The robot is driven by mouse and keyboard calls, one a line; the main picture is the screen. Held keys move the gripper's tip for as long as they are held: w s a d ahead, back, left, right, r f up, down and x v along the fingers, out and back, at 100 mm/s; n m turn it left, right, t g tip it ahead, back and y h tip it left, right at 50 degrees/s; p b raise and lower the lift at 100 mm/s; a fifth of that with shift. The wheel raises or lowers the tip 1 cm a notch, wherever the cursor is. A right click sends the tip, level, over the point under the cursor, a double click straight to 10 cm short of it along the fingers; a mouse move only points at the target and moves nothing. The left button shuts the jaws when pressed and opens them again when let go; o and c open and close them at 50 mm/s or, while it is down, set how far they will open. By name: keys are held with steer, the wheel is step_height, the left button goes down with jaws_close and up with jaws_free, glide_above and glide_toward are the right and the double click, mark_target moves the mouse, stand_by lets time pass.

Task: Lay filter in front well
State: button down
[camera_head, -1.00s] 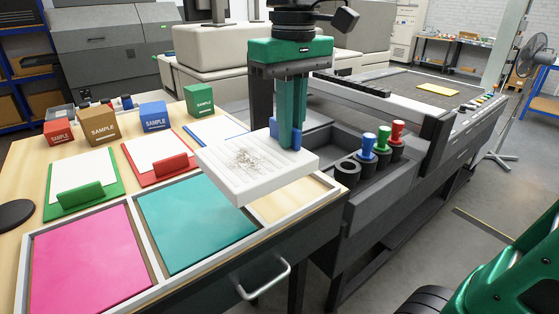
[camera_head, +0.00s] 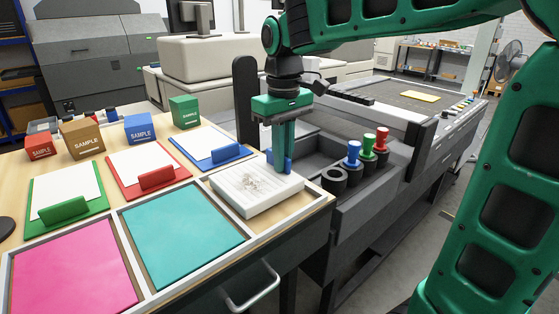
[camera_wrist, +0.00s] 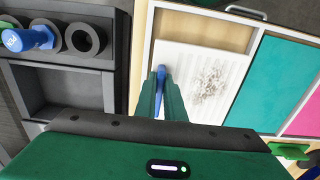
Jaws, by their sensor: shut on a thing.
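The filter is a white, ribbed, flat block (camera_head: 250,192) with grey debris on its top and a blue tab. It is level over the rightmost framed well (camera_head: 306,201), whose bare wood floor shows beside it. In the wrist view the filter (camera_wrist: 201,75) lies within the well's pale frame, with wood (camera_wrist: 205,27) showing beyond its edge. I cannot tell whether it touches the floor. My gripper (camera_head: 281,163) points down and is shut on the blue tab at the filter's edge; its fingers (camera_wrist: 161,80) cover part of the tab.
A teal panel (camera_head: 180,235) and a pink panel (camera_head: 75,272) fill the neighbouring wells. Clipboards and sample boxes (camera_head: 138,128) stand behind. To the right are a grey bin and holders with blue (camera_head: 353,150), green and red-topped tools.

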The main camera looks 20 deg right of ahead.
steer(key=shift+f, duration=0.35)
steer(key=c, duration=1.8)
jaws_free()
steer(key=shift+f, duration=0.1)
steer(key=shift+c, duration=0.2)
step_height(320, 180, up, 12)
steer(key=s+d+f+m, duration=0.5)
steer(key=s+d+f, duration=0.3)
steer(key=s+f, duration=0.3)
steer(key=s+d+f+m, duration=0.5)
steer(key=s+d+f, duration=0.4)
steer(key=s+f, duration=0.3)
steer(key=shift+s, duration=0.25)
